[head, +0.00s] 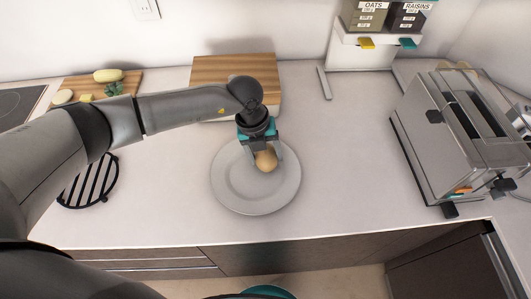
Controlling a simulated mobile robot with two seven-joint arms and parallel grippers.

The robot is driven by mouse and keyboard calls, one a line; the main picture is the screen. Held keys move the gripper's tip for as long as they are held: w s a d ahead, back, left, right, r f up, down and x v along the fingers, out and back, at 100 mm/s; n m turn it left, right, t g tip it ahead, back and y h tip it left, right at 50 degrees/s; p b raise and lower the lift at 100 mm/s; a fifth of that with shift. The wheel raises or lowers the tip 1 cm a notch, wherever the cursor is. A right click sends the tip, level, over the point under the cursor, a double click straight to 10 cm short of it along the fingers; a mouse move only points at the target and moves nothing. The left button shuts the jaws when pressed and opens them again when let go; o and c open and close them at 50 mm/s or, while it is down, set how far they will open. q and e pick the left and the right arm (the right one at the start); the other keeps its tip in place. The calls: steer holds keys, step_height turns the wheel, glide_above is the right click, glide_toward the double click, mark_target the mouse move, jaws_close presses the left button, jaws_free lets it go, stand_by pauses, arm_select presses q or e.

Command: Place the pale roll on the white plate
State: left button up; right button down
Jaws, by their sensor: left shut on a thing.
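The white plate (240,196) lies on the light counter in front of me. My left gripper (263,153) is over the upper middle of the plate, pointing down, and is shut on the pale roll (266,161). The roll is small, round and tan. It shows below the fingers, within the plate's outline; I cannot tell whether it touches the plate. My right gripper is not in view.
A wooden board (222,70) lies behind my left arm. Another board at the back left holds yellow and green food (108,76). A black trivet (90,183) is left of the plate. A metal toaster (460,135) stands right, dispensers (385,20) behind. The counter right of the plate is clear.

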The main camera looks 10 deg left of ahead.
mark_target(257, 155)
arm_select(q)
steer(key=shift+f, duration=0.1)
steer(key=shift+f+b, duration=0.3)
steer(key=shift+s+f, duration=0.25)
steer(key=o, duration=1.4)
steer(key=shift+f, duration=0.1)
steer(key=shift+o, duration=0.4)
steer(key=shift+a, duration=0.1)
step_height(257, 155, up, 13)
steer(key=a, duration=0.2)
steer(key=shift+r+p, duration=0.2)
steer(key=shift+p, duration=0.15)
